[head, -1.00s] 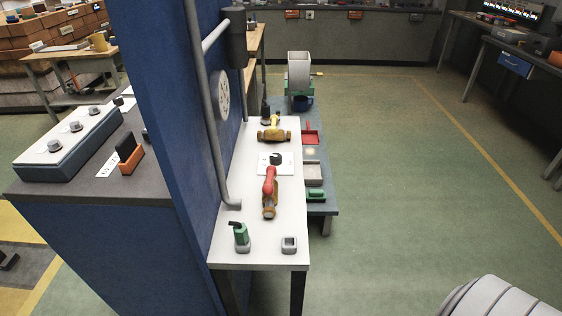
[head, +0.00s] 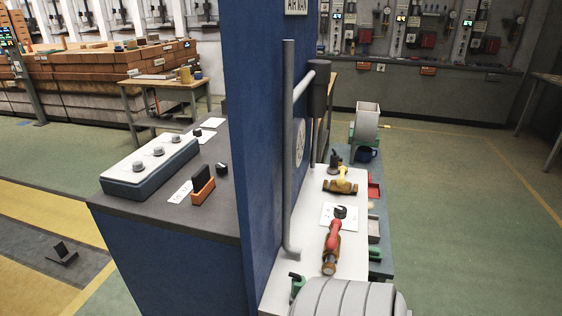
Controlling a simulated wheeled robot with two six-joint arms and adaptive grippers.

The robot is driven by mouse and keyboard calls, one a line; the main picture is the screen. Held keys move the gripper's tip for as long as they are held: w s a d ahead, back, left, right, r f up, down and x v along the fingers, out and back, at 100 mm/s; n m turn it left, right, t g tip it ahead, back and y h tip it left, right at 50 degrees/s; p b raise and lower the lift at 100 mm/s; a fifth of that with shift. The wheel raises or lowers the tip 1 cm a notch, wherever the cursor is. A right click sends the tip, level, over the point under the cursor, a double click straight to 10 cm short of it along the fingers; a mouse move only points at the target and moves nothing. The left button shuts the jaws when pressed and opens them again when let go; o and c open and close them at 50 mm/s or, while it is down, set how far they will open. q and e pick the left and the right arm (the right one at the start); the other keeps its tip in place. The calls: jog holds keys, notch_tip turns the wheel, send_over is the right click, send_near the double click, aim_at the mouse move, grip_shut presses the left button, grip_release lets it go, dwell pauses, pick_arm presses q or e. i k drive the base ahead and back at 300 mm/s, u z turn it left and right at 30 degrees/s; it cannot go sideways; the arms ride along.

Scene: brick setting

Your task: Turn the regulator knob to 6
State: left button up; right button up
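A small dark knob (head: 340,211) sits on a white card (head: 329,222) on the white bench top (head: 286,268), right of the blue partition. A round white dial plate (head: 300,145) is on the partition, partly hidden by a grey pipe. Other dark knobs (head: 222,169) stand on the grey counter at left. I cannot tell which is the regulator knob, and no numbers are readable. Neither of my grippers shows; a pale rounded part at the bottom looks like my own arm.
A yellow-handled brass valve (head: 341,181) and a red-handled one (head: 332,240) lie near the card. The blue partition (head: 255,110) and grey pipe (head: 289,150) rise beside the bench. A blue box with knobs (head: 150,166) sits on the counter.

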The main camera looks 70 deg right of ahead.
aim_at(340, 212)
jog(key=u, duration=0.15)
jog(key=k, duration=0.95)
jog(key=z, duration=0.05)
